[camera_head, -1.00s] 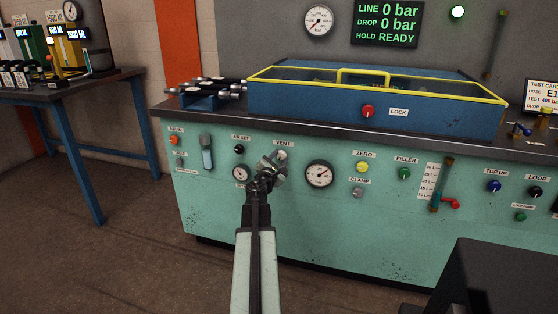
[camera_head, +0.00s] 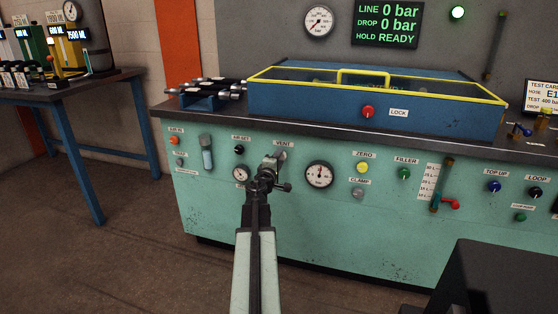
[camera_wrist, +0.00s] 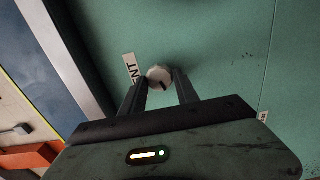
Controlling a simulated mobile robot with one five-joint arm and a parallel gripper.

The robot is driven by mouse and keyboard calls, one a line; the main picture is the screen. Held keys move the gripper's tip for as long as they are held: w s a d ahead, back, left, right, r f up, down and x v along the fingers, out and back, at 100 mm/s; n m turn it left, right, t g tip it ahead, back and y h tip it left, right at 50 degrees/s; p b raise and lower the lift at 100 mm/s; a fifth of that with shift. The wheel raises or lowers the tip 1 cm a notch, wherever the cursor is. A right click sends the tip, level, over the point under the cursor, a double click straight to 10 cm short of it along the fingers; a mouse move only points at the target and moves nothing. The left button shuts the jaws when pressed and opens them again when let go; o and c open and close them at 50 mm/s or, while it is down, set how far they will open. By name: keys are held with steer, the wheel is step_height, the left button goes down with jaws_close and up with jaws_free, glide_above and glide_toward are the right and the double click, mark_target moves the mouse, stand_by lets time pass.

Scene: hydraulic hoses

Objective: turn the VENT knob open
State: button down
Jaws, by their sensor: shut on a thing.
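The VENT knob (camera_wrist: 159,75) is pale and round with a dark mark on its face. It sits on the green panel beside the VENT label (camera_wrist: 131,68), which appears turned on its side in the wrist view. My gripper (camera_wrist: 160,82) has one finger on each side of the knob and is shut on it. In the head view, my gripper (camera_head: 277,160) is at the panel just below the VENT label (camera_head: 283,143) and hides most of the knob.
A round gauge (camera_head: 319,174) is right of my gripper, with the yellow ZERO knob (camera_head: 362,167) and the grey CLAMP knob (camera_head: 358,193) beyond. A smaller gauge (camera_head: 240,173) is close on the left. The bench edge (camera_head: 330,128) juts out above.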

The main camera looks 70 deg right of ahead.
steer(key=shift+m, duration=1.6)
steer(key=c, duration=0.9)
jaws_free()
steer(key=a, duration=0.7)
steer(key=shift+s+a, duration=0.25)
steer(key=shift+a, duration=0.15)
